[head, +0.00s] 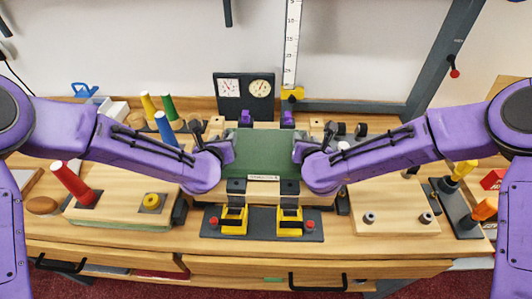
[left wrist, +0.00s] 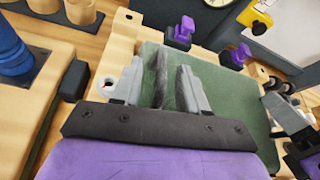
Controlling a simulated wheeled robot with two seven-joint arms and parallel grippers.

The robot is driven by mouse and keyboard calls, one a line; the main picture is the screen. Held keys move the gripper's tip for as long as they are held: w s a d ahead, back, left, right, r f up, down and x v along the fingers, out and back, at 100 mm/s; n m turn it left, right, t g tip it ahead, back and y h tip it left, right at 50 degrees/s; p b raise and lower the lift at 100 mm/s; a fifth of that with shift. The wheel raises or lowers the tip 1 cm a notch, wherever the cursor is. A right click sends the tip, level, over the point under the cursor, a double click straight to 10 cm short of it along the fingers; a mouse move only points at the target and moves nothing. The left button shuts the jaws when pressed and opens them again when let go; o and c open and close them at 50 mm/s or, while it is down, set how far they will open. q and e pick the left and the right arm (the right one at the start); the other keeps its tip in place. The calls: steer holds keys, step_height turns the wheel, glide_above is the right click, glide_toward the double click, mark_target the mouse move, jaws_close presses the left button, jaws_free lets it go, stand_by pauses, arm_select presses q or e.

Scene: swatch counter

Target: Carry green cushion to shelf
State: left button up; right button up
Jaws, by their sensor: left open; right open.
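The green cushion (head: 262,155) lies flat on a wooden block in the middle of the counter, with a small white label at its front edge. My left gripper (head: 222,148) is at the cushion's left side, and my right gripper (head: 304,148) is at its right side. In the left wrist view the two grey fingers (left wrist: 165,85) stand apart over the green cushion (left wrist: 215,90), with green showing between them. Whether they touch the cushion is unclear. The right gripper's fingers are small and partly hidden. I cannot make out a shelf for certain.
Two yellow clamps (head: 234,220) stand on a dark plate before the cushion. Two purple knobs (head: 246,117) and a gauge panel (head: 244,90) are behind it. Coloured pegs (head: 165,124) stand at left. A wooden board (head: 393,215) with grey rings lies at right.

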arm_select(q)
steer(key=shift+c, duration=0.2)
arm_select(e)
steer(key=shift+c, duration=0.2)
arm_select(q)
jaws_close()
arm_select(e)
jaws_close()
